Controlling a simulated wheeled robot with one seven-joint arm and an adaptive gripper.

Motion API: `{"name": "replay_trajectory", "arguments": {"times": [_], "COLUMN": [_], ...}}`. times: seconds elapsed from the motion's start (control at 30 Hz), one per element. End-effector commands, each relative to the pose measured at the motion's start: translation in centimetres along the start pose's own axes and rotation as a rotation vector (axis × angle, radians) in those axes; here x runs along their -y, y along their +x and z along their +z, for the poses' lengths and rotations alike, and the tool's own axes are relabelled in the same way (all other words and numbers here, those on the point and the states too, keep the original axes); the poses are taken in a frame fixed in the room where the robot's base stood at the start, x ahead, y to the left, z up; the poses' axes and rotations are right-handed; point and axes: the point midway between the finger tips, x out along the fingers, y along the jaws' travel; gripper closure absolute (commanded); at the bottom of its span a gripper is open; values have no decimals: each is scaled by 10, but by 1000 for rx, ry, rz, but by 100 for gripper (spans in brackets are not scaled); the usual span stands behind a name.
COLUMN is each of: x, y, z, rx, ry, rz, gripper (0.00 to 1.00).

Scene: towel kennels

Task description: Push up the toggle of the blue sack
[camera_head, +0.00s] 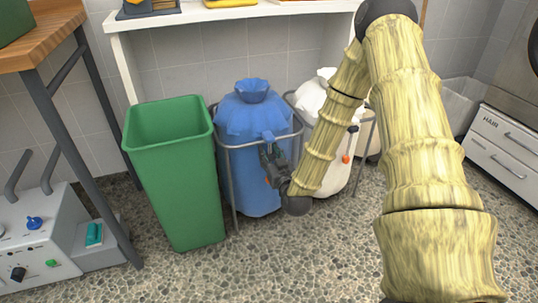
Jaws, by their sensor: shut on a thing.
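The blue sack (245,180) stands in a grey metal hoop frame at the middle of the view, with its top gathered into a ruffled neck (252,90). My gripper (268,152) is at the sack's front right side, below the rim of the frame. A small blue piece, which looks like the sack's toggle (267,135), shows at the fingertips, and the gripper is shut on it. The dark gripper body hides part of the toggle and the sack behind. Some orange shows beside the gripper; I cannot tell what it belongs to.
A green bin (176,170) stands close to the left of the blue sack. A white sack (335,172) in its own frame stands to the right, partly behind my arm. A white shelf (235,13) runs above them. Speckled floor (290,260) is clear in front.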

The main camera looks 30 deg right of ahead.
Motion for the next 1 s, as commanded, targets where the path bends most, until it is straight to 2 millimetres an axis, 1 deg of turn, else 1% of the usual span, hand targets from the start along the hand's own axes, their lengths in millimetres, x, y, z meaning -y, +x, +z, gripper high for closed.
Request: {"name": "replay_trajectory", "arguments": {"times": [0.23, 0.27, 0.3, 0.37, 0.67, 0.77, 0.87, 1.0], "x": [0, 0, 0, 0, 1, 1, 1, 1], "y": [-1, -1, -1, -1, 0, -4, -12, -32], "z": [1, 1, 1, 1, 1, 1, 2, 1], "rx": [2, 2, 2, 2, 1, 2, 2, 3], "ry": [-1, -1, -1, -1, 0, 0, 0, 0], "rz": [1, 1, 0, 0, -1, -1, -1, -1], "gripper": [100, 60, 53, 43, 43, 43, 43, 43]}}
